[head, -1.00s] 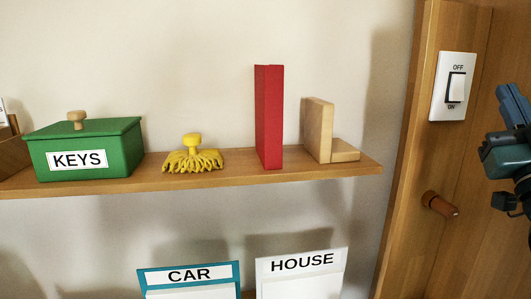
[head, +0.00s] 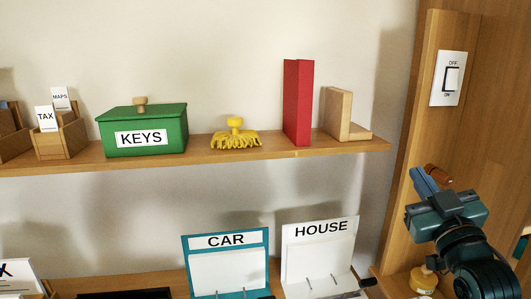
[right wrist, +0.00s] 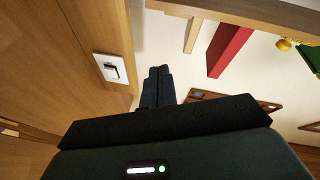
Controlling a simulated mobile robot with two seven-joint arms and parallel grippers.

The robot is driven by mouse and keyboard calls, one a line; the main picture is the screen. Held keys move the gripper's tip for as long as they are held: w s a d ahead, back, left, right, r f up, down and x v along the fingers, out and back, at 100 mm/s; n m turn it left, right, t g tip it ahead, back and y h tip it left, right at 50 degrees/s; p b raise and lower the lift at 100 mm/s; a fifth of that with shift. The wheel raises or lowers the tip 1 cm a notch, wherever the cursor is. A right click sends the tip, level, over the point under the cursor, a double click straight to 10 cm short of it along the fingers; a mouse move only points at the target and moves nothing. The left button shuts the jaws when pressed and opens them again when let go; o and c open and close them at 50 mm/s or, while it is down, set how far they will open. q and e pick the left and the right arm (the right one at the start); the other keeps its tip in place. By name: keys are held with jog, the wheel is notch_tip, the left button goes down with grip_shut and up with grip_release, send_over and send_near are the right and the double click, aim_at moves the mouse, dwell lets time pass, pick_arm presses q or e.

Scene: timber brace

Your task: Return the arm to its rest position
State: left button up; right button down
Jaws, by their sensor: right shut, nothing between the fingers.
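My right gripper (head: 419,174) is at the lower right in the head view, in front of the wooden post and below the light switch (head: 448,78). Its blue fingers are together with nothing between them. In the right wrist view the shut fingers (right wrist: 158,74) point up the picture, and the switch (right wrist: 110,68) is to their left, apart from them. My right forearm hides part of the lower right. My left gripper is not in view.
A shelf (head: 270,151) holds a green KEYS box (head: 145,130), a yellow tasselled object (head: 236,134), a red book (head: 298,103) and a wooden bookend (head: 338,114). Below stand CAR (head: 226,268) and HOUSE (head: 318,255) holders. A brown peg (head: 439,174) is just behind my fingers.

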jog(key=s+a+f+g+y+p, duration=0.1)
jog(key=s+a+f+g, duration=0.3)
jog(key=f, duration=0.8)
jog(key=a+f+g+y, duration=0.2)
jog(key=a+f, duration=0.3)
jog(key=f, duration=0.7)
jog(key=s+a+f+g, duration=0.2)
jog(key=s+a+f, duration=0.2)
jog(key=s+f, duration=0.3)
jog(key=s+a+f+g+y+p, duration=0.1)
jog(key=s+a+f+g, duration=0.2)
jog(key=s+a+f, duration=0.2)
jog(key=s+f, duration=0.3)
jog(key=f, duration=0.1)
jog(key=shift+s+a+y, duration=0.2)
jog(key=shift+y, duration=0.1)
jog(key=shift+f, duration=0.1)
